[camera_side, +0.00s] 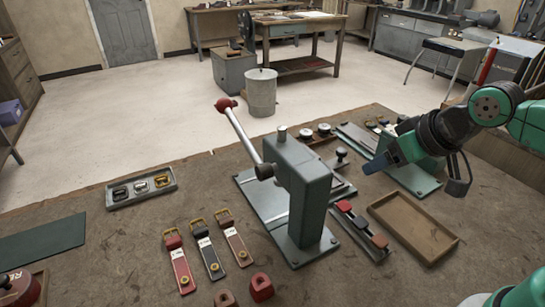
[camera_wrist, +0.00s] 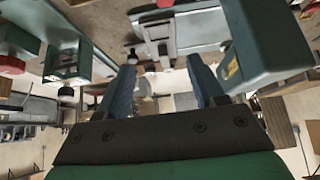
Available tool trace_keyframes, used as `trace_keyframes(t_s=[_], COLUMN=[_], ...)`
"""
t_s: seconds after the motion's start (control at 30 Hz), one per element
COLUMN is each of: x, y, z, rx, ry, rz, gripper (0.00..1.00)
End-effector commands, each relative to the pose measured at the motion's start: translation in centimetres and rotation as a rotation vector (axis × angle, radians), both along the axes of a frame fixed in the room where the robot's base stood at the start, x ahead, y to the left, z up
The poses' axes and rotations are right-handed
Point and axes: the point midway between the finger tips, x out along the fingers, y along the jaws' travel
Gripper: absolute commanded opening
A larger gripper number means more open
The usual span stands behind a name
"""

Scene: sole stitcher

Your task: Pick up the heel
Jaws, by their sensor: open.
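Two small blocks that look like heels lie at the front edge of the side view: a red one (camera_side: 261,287) and a brown one (camera_side: 224,298), the brown one cut off by the frame edge. I cannot tell which is the task's heel. My gripper (camera_side: 376,163) is at the right, raised over the back right of the bench, far from both blocks. In the wrist view its two blue fingers (camera_wrist: 161,66) stand apart with nothing held between them. No heel can be made out clearly in the wrist view.
A green lever press (camera_side: 302,190) with a red-knobbed handle stands mid-bench, between my gripper and the blocks. Several buckled straps (camera_side: 208,249) lie left of it. A rack of coloured pieces (camera_side: 360,229) and an empty wooden tray (camera_side: 412,226) are at right. A buckle tray (camera_side: 141,188) sits left.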

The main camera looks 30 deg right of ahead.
Motion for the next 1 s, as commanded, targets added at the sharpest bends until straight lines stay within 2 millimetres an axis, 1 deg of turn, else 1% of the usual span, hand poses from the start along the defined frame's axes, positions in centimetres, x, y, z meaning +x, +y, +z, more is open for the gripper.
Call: trace_keyframes(t_s=[0.07, 0.17, 0.3, 0.47, 0.57, 0.67, 0.77, 0.83, 0.9, 0.97, 1.0], x=[0.0, 0.0, 0.0, 1.1, 1.7, 2.4, 2.8, 2.9, 2.6, 2.3, 1.9], y=[0.0, 0.0, 0.0, 3.1, 5.3, 8.0, 11.7, 14.7, 17.7, 20.0, 21.5], z=[0.6, 2.1, 4.9, 5.9, 6.5, 7.0, 7.3, 7.2, 7.0, 6.7, 6.5], rx=[0.0, 0.0, 0.0, 0.054, 0.083, 0.107, 0.121, 0.119, 0.108, 0.094, 0.083], ry=[0.0, 0.0, 0.0, 0.081, 0.141, 0.213, 0.301, 0.369, 0.433, 0.48, 0.508], rz=[0.0, 0.0, 0.0, 0.025, 0.035, 0.042, 0.048, 0.047, 0.043, 0.035, 0.031], gripper=[0.62, 0.62, 0.62, 0.62, 0.62, 0.62, 0.62, 0.62, 0.62, 0.62, 0.62])
